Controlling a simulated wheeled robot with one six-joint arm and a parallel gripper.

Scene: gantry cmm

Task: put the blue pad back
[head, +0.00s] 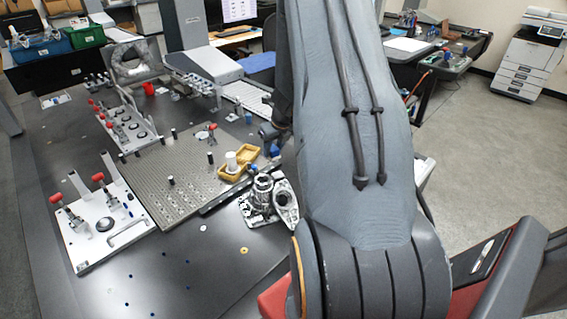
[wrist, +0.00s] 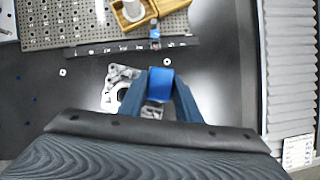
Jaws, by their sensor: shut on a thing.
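My gripper (wrist: 160,84) is shut on a small blue pad (wrist: 160,82) in the wrist view. The pad sits between the two dark blue-grey fingers, above the dark table. A grey cast metal part (wrist: 118,82) shows below and to the left of the fingers, partly hidden by them. In the head view my arm covers much of the right half. A dark gripper end (head: 271,134) shows at its left side, with a bit of blue below it. A second small blue piece (wrist: 155,32) is near the yellow box, by the black rail.
The yellow box (head: 232,174) holds a white cylinder and stands on the perforated plate (head: 165,180). A black rail (wrist: 110,49) runs along the plate's edge. A white fixture plate with red-handled clamps (head: 95,235) is at left. The dark table's front (head: 190,270) is mostly clear.

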